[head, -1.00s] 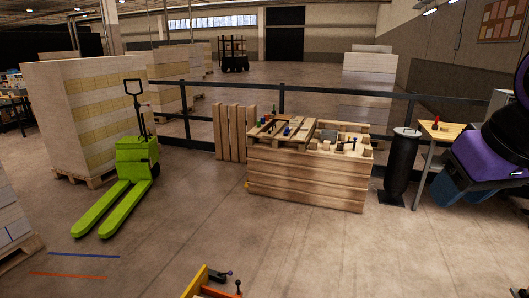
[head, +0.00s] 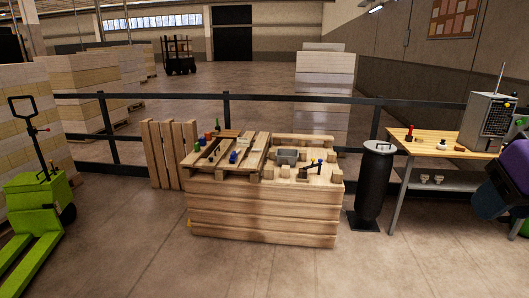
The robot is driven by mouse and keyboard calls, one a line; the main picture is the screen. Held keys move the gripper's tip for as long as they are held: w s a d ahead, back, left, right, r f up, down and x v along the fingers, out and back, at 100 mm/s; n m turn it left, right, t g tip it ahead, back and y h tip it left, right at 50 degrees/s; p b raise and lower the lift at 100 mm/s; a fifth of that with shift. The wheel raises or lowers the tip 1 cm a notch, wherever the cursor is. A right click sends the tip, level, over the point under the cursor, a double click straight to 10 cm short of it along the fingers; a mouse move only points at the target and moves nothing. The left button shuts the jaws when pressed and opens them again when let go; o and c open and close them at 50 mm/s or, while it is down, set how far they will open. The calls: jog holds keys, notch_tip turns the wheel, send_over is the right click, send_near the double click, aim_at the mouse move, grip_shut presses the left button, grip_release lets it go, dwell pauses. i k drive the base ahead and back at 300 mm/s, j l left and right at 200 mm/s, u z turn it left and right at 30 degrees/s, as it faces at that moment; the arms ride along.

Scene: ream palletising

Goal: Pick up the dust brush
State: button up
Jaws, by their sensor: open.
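I cannot make out the dust brush for certain; the small items are too small to tell apart. Several small coloured items lie on the slatted pallet top (head: 262,143) of a wooden crate stack (head: 262,213). A dark handled item (head: 312,170) lies at the right part of the stack, beside a grey bin (head: 287,156). A wooden-topped table (head: 425,136) at the right holds a red item (head: 409,134), a small white item (head: 442,145) and a flat brown item (head: 460,148). Part of my purple arm shows at the right edge; my gripper is out of view.
A black cylindrical bin (head: 374,185) stands between the crate stack and the table. A black railing (head: 160,97) runs behind. A green pallet truck (head: 38,205) stands at the left. A grey device (head: 487,122) is on the table. The floor in front is clear.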

aim_at(234, 155)
jog(key=i+l, duration=0.1)
jog(key=i, duration=0.75)
jog(key=i+l+u, duration=0.15)
jog(key=i, duration=0.75)
jog(key=i+j+u, duration=0.4)
jog(key=i, duration=0.25)
jog(key=i+u, duration=0.4)
jog(key=i, duration=0.3)
jog(key=i+l+u, duration=0.2)
jog(key=i+u, duration=0.25)
jog(key=i, duration=0.75)
